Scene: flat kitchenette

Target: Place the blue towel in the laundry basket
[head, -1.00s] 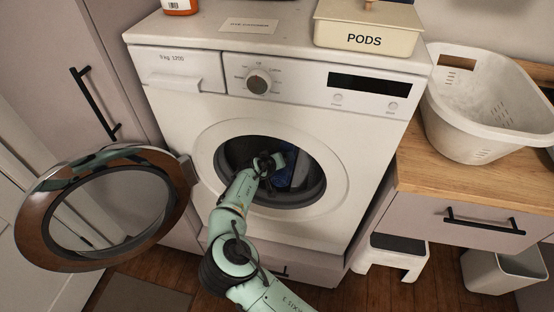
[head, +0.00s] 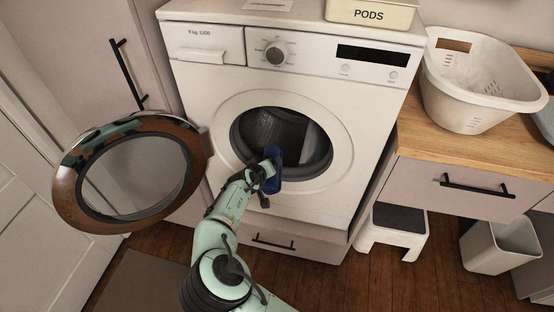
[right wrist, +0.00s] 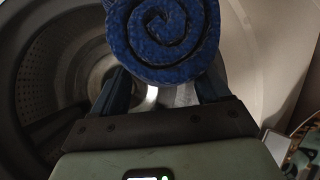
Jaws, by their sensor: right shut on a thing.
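The blue towel (head: 271,172) is rolled up and held in front of the washer's open door hole. In the right wrist view the rolled towel (right wrist: 163,35) shows its spiral end between the fingers. My right gripper (head: 264,172) is shut on it; its fingers (right wrist: 165,92) also show in the right wrist view. The laundry basket (head: 478,92) is white, with slots in its side, and stands on the wooden counter at the right. The inside of its near part is hidden by its wall. My left gripper is not in view.
The washer (head: 290,80) has its round door (head: 62,190) swung open to the left. The drum (head: 265,125) is behind the towel. A pods box (head: 370,14) is on top. A step stool (head: 393,230) and a bin (head: 500,245) stand on the floor at right.

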